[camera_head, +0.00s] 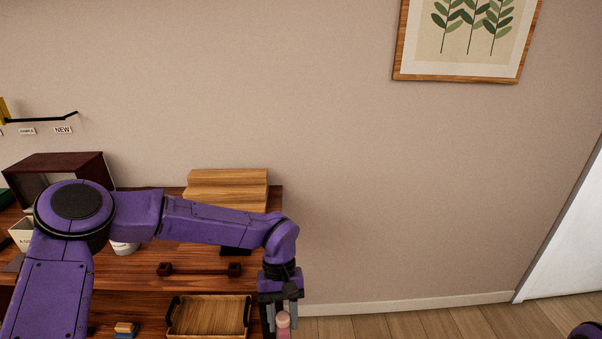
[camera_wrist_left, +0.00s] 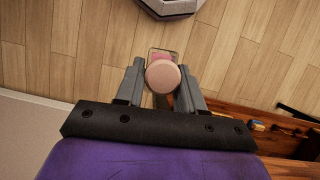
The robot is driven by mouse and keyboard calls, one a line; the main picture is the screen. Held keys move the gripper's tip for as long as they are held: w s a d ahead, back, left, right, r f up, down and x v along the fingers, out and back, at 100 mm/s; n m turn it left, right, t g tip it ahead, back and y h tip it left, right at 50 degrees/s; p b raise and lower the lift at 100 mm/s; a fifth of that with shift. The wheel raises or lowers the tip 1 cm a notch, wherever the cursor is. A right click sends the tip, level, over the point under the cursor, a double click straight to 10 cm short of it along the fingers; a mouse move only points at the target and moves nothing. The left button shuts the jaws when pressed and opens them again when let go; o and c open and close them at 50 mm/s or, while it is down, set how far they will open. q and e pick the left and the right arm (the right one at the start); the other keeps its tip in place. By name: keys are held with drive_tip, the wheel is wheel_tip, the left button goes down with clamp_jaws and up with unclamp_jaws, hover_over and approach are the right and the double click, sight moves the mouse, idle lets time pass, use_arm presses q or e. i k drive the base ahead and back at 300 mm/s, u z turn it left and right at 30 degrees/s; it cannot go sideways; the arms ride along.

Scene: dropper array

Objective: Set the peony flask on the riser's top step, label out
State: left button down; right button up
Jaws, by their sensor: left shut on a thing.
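My left gripper (camera_head: 277,315) is at the bottom of the head view, to the right of the shelf unit's edge. It is shut on a small flask with a round pink cap (camera_head: 283,319). The left wrist view shows the pink cap (camera_wrist_left: 163,76) between the fingers, with part of a clear and pink body beyond it. I cannot tell which way its label faces. The wooden stepped riser (camera_head: 228,178) stands at the back right of the shelf top, partly behind my left arm. My right gripper is not in view.
A wooden tray with dark handles (camera_head: 208,316) and a dark red bar-shaped holder (camera_head: 200,270) lie on the shelf unit. A dark red box (camera_head: 60,165) and a white cup (camera_head: 125,248) are at the left. Open floor (camera_head: 400,325) is to the right.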

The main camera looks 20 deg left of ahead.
sight(228, 172)
drive_tip(key=z, duration=2.35)
drive_tip(key=k, duration=2)
drive_tip(key=u, duration=1.9)
